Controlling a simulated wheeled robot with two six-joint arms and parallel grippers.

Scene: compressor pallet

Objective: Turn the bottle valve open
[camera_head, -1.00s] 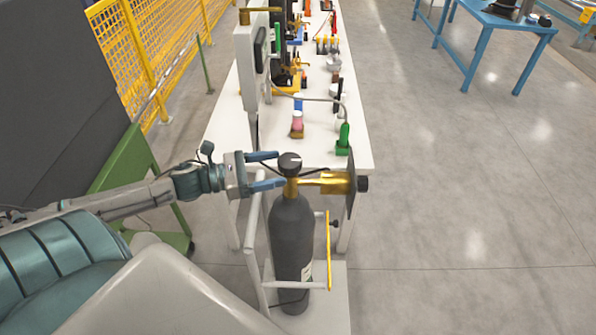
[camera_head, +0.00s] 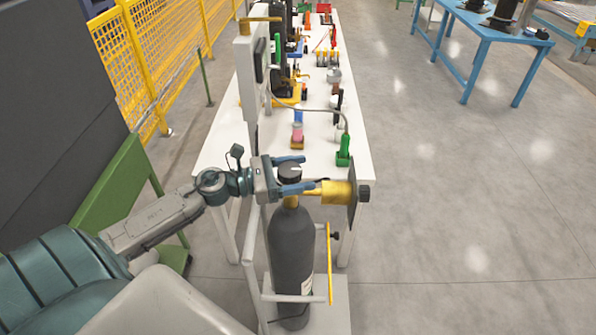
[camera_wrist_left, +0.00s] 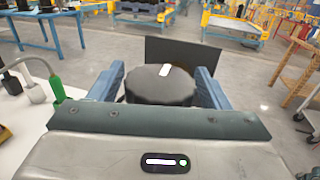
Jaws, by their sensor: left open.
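The bottle is a dark grey cylinder (camera_head: 292,250) standing upright on a white cart. Its black round valve knob (camera_head: 290,170) sits on top of a brass neck. In the left wrist view the knob (camera_wrist_left: 160,86) carries a white mark and lies between two blue fingers. My left gripper (camera_head: 297,178) is open, with its fingers on either side of the knob; I cannot tell whether they touch it. A brass regulator (camera_head: 335,192) sticks out to the right of the neck, in front of a dark plate. My right gripper is not in view.
A long white table (camera_head: 350,130) with tools and a green-nozzled hose (camera_head: 344,150) stands behind the bottle. A yellow mesh fence (camera_head: 130,60) is at the left. A blue table (camera_head: 490,35) stands at the far right. The floor on the right is clear.

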